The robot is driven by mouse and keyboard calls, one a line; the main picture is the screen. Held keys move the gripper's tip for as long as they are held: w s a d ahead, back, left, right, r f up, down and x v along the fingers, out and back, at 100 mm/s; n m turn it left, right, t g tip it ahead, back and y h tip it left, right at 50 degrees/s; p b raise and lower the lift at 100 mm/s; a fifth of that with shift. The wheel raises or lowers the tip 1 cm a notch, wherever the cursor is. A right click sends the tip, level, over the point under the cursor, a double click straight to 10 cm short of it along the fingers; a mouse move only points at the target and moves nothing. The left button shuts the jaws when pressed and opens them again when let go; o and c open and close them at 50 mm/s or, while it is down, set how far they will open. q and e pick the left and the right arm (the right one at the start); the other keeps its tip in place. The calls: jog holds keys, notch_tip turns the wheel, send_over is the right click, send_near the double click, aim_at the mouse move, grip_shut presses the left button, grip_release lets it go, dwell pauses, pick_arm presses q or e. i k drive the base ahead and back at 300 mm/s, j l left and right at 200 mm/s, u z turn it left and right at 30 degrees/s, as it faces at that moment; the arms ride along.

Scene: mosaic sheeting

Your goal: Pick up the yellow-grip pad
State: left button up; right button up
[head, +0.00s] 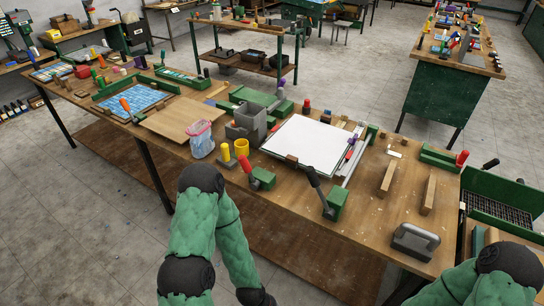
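A small upright yellow grip (226,152) stands on the wooden table (375,228), left of the red-handled green block. It looks like the yellow-grip pad; its base is small and dark, and its shape is hard to tell. A yellow cup (241,147) stands right behind it. My two green padded arms show at the bottom of the head view, the left one bent in front of the table's edge and the right one at the lower right corner. Neither gripper's fingertips are in view.
A red-handled green block (262,178) and a black-handled green block (336,202) stand along the near edge. A clear jar (201,140) stands left of the yellow grip. A white sheet (306,142) lies behind. A grey-handled tool (414,240) is at the right front corner.

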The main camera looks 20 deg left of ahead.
aim_at(224, 160)
jog(key=i+j+z, duration=0.1)
jog(key=j+z, duration=0.3)
jog(key=j, duration=0.35)
jog(key=j+z, duration=0.45)
jog(key=j, duration=0.35)
